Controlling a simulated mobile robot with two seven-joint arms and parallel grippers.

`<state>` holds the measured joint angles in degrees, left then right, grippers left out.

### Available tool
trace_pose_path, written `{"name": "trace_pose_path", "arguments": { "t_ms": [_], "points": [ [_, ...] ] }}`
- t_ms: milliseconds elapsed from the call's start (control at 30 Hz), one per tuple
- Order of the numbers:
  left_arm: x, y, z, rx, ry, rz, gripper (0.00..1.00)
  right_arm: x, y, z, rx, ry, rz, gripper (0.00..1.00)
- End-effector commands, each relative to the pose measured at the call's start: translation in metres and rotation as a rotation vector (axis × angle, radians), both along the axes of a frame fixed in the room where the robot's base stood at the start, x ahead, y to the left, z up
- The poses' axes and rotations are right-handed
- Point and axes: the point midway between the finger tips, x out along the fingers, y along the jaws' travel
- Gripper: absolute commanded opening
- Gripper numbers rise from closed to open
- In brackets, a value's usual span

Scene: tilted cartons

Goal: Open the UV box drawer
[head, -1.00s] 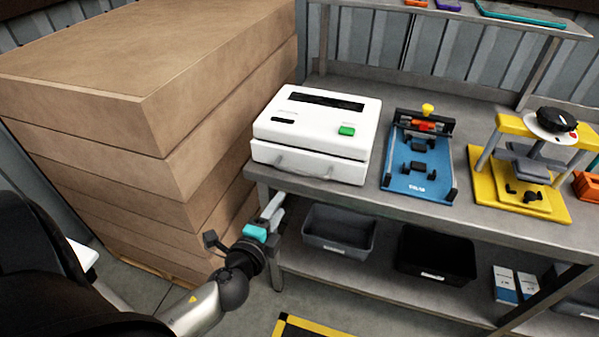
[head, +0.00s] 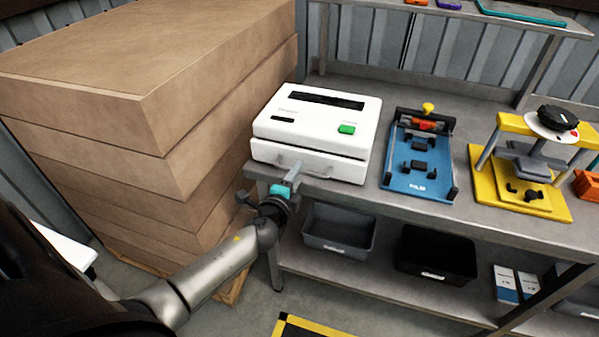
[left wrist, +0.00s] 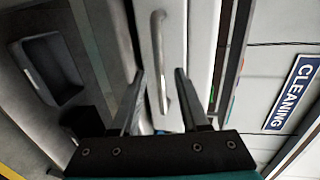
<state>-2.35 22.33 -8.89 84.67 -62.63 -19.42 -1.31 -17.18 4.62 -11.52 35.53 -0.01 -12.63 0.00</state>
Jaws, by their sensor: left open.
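The UV box (head: 318,130) is a white case with a dark slot and a green button on top, at the left end of the bench. Its front drawer (head: 340,167) looks closed and carries a curved bar handle (head: 305,170). In the left wrist view the handle (left wrist: 157,60) runs upright in the picture, with its lower end between the spread fingers. My left gripper (head: 292,173) is open, its fingers at the front of the drawer by the handle. In the left wrist view the gripper (left wrist: 161,80) holds nothing. My right gripper is out of view.
Stacked cartons (head: 150,110) rise close to the left of the bench (head: 400,213). A blue fixture (head: 418,165) and a yellow press (head: 520,165) stand to the right of the box. Grey (head: 338,232) and black (head: 436,255) bins sit on the lower shelf.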

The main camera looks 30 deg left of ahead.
Motion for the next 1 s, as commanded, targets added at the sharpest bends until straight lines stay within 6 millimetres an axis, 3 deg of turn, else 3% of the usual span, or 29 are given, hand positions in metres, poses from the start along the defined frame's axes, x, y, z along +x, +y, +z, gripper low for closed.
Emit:
{"name": "trace_pose_path", "arguments": {
  "t_ms": [233, 633, 1000],
  "points": [
    [0.022, 0.005, -0.005, 0.001, 0.0, 0.0, 0.45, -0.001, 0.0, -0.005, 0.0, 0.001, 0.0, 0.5],
    [0.026, 0.006, -0.006, 0.0, 0.001, -0.001, 0.45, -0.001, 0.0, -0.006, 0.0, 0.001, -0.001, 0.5],
    [0.026, 0.006, -0.006, 0.0, 0.0, -0.001, 0.04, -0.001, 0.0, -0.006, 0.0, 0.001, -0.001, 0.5]
  ]
}}
